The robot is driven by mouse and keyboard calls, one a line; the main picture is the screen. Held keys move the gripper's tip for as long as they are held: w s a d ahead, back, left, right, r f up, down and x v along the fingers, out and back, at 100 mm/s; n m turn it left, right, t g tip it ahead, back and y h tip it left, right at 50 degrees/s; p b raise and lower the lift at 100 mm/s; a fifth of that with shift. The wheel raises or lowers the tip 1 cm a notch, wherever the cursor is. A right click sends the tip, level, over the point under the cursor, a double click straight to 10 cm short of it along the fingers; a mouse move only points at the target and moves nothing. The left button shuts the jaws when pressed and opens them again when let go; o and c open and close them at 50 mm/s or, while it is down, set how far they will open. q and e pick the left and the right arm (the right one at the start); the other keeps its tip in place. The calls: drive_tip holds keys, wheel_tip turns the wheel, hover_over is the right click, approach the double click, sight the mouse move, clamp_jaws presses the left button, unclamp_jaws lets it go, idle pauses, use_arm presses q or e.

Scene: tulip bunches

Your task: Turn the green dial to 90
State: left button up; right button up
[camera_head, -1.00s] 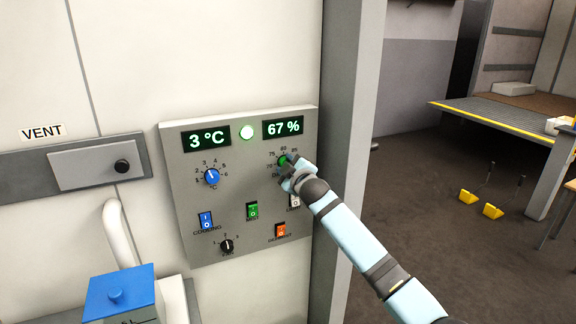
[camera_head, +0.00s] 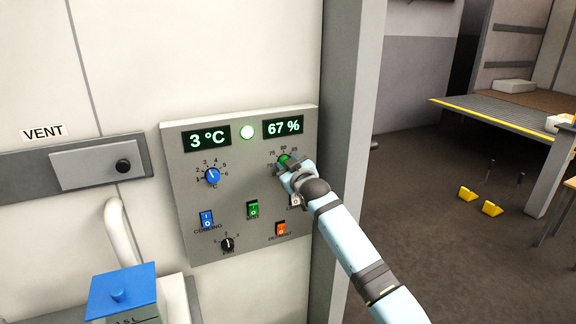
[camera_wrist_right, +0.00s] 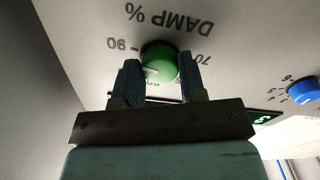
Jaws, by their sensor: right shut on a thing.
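The green dial (camera_head: 284,159) sits at the upper right of the grey control panel (camera_head: 184,254), below a display (camera_head: 283,126) reading 67 %. In the right wrist view the dial (camera_wrist_right: 163,62) shows upside down, with "DAMP %" above it, 90 to its left and 70 to its right. A pale pointer line shows on the left part of its face. My right gripper (camera_head: 289,167) is shut on the dial, and the wrist view shows one finger on each side of it (camera_wrist_right: 159,70). In the head view the gripper hides part of the scale. My left gripper is out of view.
A blue dial (camera_head: 212,175), a black dial (camera_head: 227,244) and several rocker switches share the panel. A grey post (camera_head: 345,150) stands just right of it. A blue-lidded container (camera_head: 120,290) is at the lower left.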

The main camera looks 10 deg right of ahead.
drive_tip(key=o, duration=0.9)
drive_tip(key=shift+s, duration=0.1)
drive_tip(key=s+d, duration=0.1)
drive_tip(key=s, duration=0.3)
drive_tip(key=s+b, duration=0.1)
drive_tip(key=s, duration=0.4)
drive_tip(key=s+d+b, duration=0.1)
drive_tip(key=s, duration=0.3)
drive_tip(key=shift+s+d, duration=0.2)
drive_tip(key=shift+d, duration=0.1)
drive_tip(key=s+f+m+g+p, duration=0.2)
drive_tip(key=s+f+g+p, duration=0.15)
drive_tip(key=s+f, duration=2.2)
drive_tip(key=s+f+g, duration=0.1)
drive_tip(key=s+f, duration=0.1)
drive_tip(key=s, duration=0.2)
drive_tip(key=s+f+m+g, duration=0.1)
drive_tip(key=s+f, duration=0.2)
drive_tip(key=s, duration=0.2)
drive_tip(key=s+f+g, duration=0.1)
drive_tip(key=s+f, duration=0.2)
drive_tip(key=s, duration=0.2)
drive_tip(key=shift+s+a+f+m, duration=0.15)
drive_tip(key=shift+a+m, duration=0.1)
drive_tip(key=shift+m, duration=0.15)
